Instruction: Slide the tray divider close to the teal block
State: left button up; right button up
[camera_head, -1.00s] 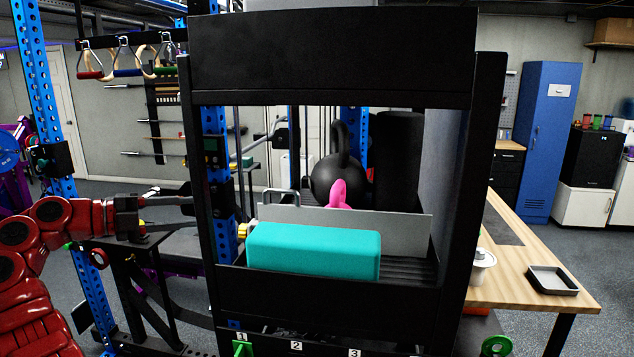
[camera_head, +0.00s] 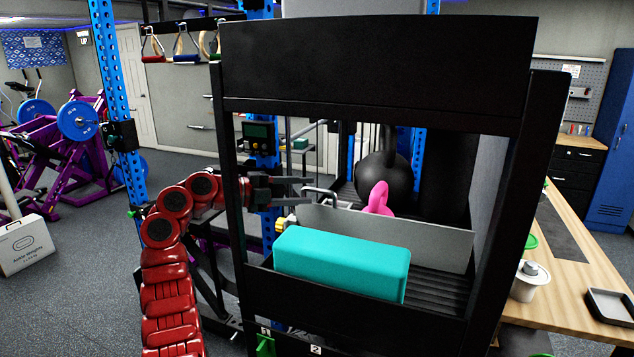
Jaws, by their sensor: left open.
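The teal block (camera_head: 342,264) lies along the front of the black shelf tray (camera_head: 445,285). The grey tray divider (camera_head: 425,234) stands upright just behind it, with a narrow gap showing toward the right. A metal handle (camera_head: 322,193) sits at the divider's left end. My left gripper (camera_head: 304,191) reaches in from the left past the rack post, its open fingers beside the handle. Whether they touch it or go around it, I cannot tell. My right gripper is not in view.
A pink object (camera_head: 378,199) and a black kettlebell (camera_head: 386,178) stand behind the divider. The rack's left post (camera_head: 229,170) and top panel (camera_head: 375,65) frame the opening. A wooden table (camera_head: 560,285) with a white container (camera_head: 529,282) stands at right.

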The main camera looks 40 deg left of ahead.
aim_at(314, 191)
pick_arm(q)
jog(key=shift+p+x, duration=0.45)
jog(key=shift+x, duration=1.55)
jog(key=shift+s+f, duration=0.1)
grip_shut()
